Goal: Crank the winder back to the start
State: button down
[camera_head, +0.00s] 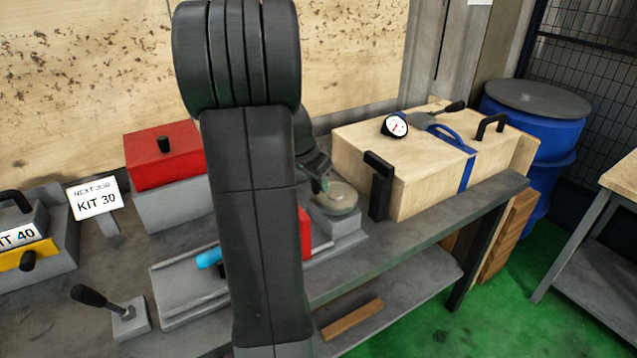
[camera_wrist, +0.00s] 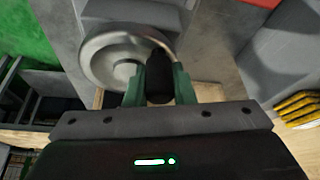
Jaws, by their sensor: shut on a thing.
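The winder is a round metal handwheel (camera_head: 340,200) on a grey block on the bench, right of my arm in the head view. It also shows at the top of the wrist view (camera_wrist: 105,60), with a paler hub in its middle. A black crank handle (camera_wrist: 157,78) stands at the wheel's rim, on the side nearest my wrist. My gripper (camera_wrist: 159,85) has its two green fingers on either side of this handle and is shut on it. In the head view my gripper (camera_head: 320,187) reaches the wheel from behind my arm, and the handle is mostly hidden there.
A wooden box (camera_head: 405,165) with a blue strap, gauge and black handles stands close right of the winder. A red box (camera_head: 163,157), a KIT 30 sign (camera_head: 95,198) and a black lever (camera_head: 90,297) are to the left. A blue drum (camera_head: 530,120) stands behind.

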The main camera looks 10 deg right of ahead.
dwell(0.4)
jog(key=c, duration=1.2)
grip_release()
jog(key=shift+c, duration=0.2)
jog(key=v, duration=1.4)
